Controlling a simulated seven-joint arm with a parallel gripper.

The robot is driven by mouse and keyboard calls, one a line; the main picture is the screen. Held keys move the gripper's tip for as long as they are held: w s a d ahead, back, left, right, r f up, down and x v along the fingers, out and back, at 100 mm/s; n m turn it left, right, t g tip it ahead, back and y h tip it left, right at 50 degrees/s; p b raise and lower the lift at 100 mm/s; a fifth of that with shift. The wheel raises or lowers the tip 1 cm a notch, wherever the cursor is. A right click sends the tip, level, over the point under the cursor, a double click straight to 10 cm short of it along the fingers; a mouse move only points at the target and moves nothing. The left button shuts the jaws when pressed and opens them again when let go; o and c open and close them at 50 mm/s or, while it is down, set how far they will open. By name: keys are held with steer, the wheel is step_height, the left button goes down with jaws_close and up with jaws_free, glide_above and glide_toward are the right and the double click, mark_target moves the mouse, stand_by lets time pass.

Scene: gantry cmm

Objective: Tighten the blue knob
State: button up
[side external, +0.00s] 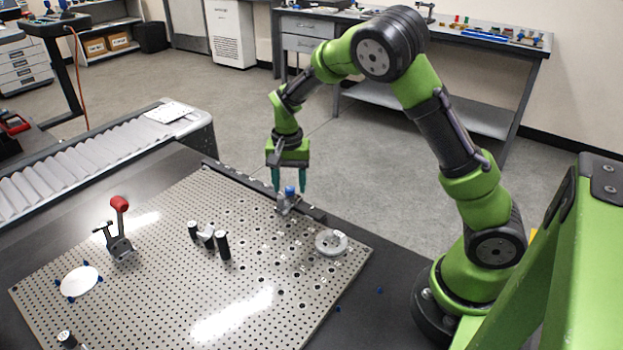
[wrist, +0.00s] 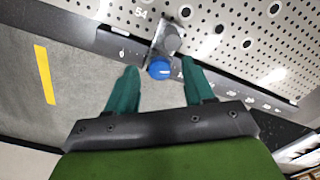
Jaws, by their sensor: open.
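The blue knob (side external: 290,190) sits on top of a small grey metal fixture (side external: 287,205) at the far edge of the perforated plate (side external: 180,262). In the wrist view the blue knob (wrist: 159,68) shows between and just beyond the fingertips, with the grey fixture (wrist: 168,40) behind it. My gripper (side external: 289,186) has two teal fingers pointing down, set apart on either side of the knob in the side view. My gripper also shows in the wrist view (wrist: 160,74), open and empty. Whether a finger touches the knob cannot be told.
A dark rail (side external: 265,192) runs along the plate's far edge. A round metal disc (side external: 331,242) lies right of the fixture. Black posts (side external: 222,245) stand mid-plate. A red-handled clamp (side external: 120,230) and a white disc (side external: 79,281) are at left.

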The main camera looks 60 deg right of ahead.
steer(key=shift+f, duration=0.15)
jaws_close()
steer(key=shift+m, duration=0.4)
steer(key=m, duration=0.4)
steer(key=shift+m, duration=2.2)
jaws_free()
